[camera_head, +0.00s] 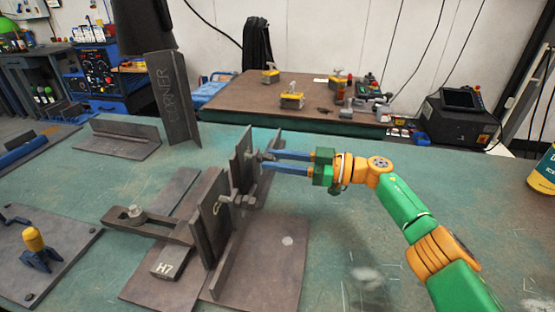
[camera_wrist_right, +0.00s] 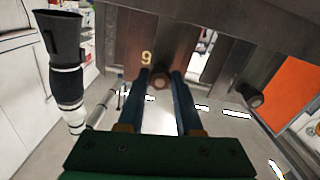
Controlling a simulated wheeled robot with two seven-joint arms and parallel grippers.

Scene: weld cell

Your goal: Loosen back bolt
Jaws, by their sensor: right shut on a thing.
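A dark steel fixture of upright plates (camera_head: 211,215) stands on a flat base plate (camera_head: 275,262) on the green table. My right gripper (camera_head: 264,160) reaches in from the right with its blue fingers level, their tips at the back upright plate (camera_head: 240,165). In the right wrist view the fingers (camera_wrist_right: 162,76) are shut on the round back bolt (camera_wrist_right: 160,80), below a yellow "9" on the steel. A second bolt (camera_wrist_right: 250,95) shows apart to the right. The fingertips partly hide the back bolt in the head view. My left gripper is not in view.
A clamp bar with a bolt (camera_head: 134,214) and a block marked H7 (camera_head: 168,262) lie left of the upright plates. A tall "CORNER" angle piece (camera_head: 172,100) and a low angle piece (camera_head: 118,139) stand behind. The table's right side is mostly clear.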

